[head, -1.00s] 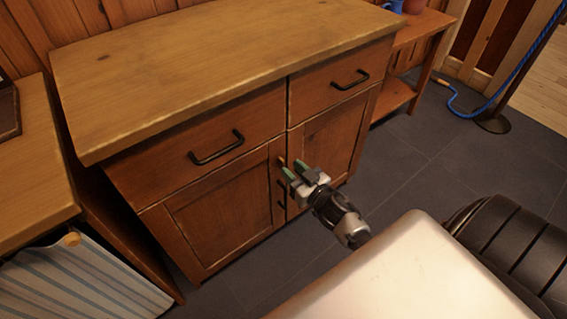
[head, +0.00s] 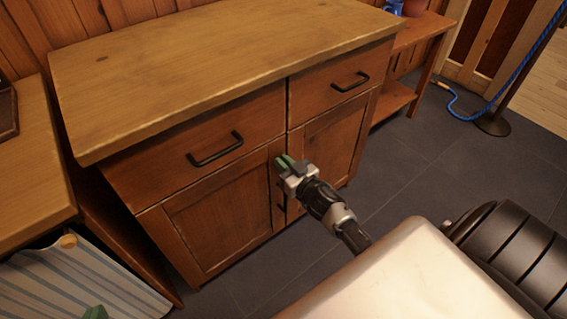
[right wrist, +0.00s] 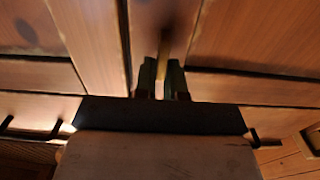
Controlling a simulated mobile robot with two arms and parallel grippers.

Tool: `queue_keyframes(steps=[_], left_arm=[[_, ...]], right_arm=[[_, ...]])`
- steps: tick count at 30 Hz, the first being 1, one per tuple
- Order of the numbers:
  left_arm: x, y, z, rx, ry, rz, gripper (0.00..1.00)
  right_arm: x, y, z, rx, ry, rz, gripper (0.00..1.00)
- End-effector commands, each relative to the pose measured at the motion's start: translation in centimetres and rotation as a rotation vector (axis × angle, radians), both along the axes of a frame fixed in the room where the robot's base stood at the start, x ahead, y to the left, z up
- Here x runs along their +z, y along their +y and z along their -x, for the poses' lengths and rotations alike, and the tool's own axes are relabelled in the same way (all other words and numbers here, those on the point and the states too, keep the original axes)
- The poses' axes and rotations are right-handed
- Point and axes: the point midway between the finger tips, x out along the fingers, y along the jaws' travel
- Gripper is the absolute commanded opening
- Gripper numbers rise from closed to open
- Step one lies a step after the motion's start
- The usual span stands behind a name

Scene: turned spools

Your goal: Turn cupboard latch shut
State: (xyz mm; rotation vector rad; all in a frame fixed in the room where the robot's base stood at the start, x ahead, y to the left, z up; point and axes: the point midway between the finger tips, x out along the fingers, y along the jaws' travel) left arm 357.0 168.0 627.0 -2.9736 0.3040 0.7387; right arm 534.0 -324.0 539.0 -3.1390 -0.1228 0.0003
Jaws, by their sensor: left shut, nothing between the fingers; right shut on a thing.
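The cupboard (head: 215,222) has two lower doors that look closed, meeting at a middle seam. My right gripper (head: 284,161) is at the top of that seam, just below the drawers. In the right wrist view its green fingers (right wrist: 163,82) are shut on a small wooden latch (right wrist: 165,50), which stands up between and beyond them. In the head view the gripper hides the latch. Whether the latch crosses the seam, I cannot tell. Green tips of my left gripper (head: 96,312) show at the bottom left edge, shut and away from the cupboard.
Dark handles sit on the left drawer (head: 215,150) and right drawer (head: 350,81). A side table (head: 415,50) stands at the back right, near a post with a blue rope (head: 460,113).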

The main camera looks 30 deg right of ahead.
Motion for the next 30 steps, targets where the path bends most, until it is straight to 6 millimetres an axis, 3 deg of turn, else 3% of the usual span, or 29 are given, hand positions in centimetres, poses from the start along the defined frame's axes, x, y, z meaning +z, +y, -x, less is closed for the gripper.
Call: queue_keyframes(steps=[14, 30], left_arm=[[-0.5, 0.2, 0.5, 0.003, 0.055, -0.012, 0.0], [-1.4, 0.8, 1.3, 0.015, 0.131, -0.031, 0.0]], right_arm=[[0.0, 0.3, 0.0, 0.0, -0.011, 0.145, 0.0], [-0.4, 1.2, 0.1, 0.0, -0.051, 0.638, 0.0]])
